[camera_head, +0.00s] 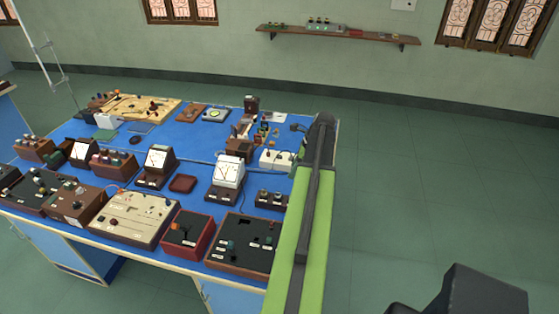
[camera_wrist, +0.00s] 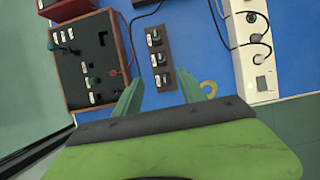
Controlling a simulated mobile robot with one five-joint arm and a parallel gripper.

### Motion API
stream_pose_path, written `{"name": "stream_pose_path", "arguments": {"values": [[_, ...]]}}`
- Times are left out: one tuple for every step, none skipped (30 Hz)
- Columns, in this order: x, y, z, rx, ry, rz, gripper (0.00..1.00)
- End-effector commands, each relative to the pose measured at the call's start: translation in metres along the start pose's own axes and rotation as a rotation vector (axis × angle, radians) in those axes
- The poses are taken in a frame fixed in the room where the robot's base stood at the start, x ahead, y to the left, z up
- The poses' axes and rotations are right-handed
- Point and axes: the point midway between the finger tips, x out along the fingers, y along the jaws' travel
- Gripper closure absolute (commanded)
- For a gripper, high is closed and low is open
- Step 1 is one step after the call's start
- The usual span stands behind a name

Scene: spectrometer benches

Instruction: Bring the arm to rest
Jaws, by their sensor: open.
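My gripper (camera_wrist: 160,76) shows in the wrist view with its two green fingers spread apart and nothing held between them. It is over the right part of the blue bench top (camera_wrist: 205,60). A small dark block with several terminals (camera_wrist: 159,58) lies below, in line with the gap between the fingers; the height above it is hard to judge. In the head view my green arm reaches forward along the bench's right edge, and the gripper's fingers are not clearly seen there.
The blue bench (camera_head: 215,140) is crowded with meters and boxes. A dark panel box (camera_wrist: 92,60) is left of the fingers, a white socket strip (camera_wrist: 254,70) with cables to the right. Open green floor (camera_head: 430,200) lies right of the bench. A wall shelf (camera_head: 335,34) is far back.

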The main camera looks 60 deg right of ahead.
Motion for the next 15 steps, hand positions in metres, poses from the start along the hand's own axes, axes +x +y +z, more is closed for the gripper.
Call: {"name": "stream_pose_path", "arguments": {"values": [[0.000, 0.000, 0.000, 0.000, 0.000, 0.000, 0.52], [0.000, 0.000, 0.000, 0.000, 0.000, 0.000, 0.52], [0.000, 0.000, 0.000, 0.000, 0.000, 0.000, 0.52], [0.000, 0.000, 0.000, 0.000, 0.000, 0.000, 0.52], [0.000, 0.000, 0.001, -0.002, 0.000, 0.000, 0.52], [0.002, 0.002, 0.004, -0.014, 0.002, 0.002, 0.52], [0.004, 0.004, 0.009, -0.033, 0.004, 0.006, 0.52], [0.008, 0.008, 0.018, -0.065, 0.009, 0.011, 0.52], [0.015, 0.015, 0.034, -0.127, 0.017, 0.021, 0.52], [0.023, 0.023, 0.049, -0.190, 0.024, 0.031, 0.52], [0.031, 0.032, 0.066, -0.265, 0.033, 0.043, 0.52], [0.043, 0.048, 0.093, -0.383, 0.046, 0.061, 0.52], [0.053, 0.062, 0.114, -0.479, 0.055, 0.077, 0.52], [0.063, 0.077, 0.134, -0.580, 0.065, 0.093, 0.52], [0.075, 0.098, 0.161, -0.717, 0.076, 0.114, 0.52]]}}
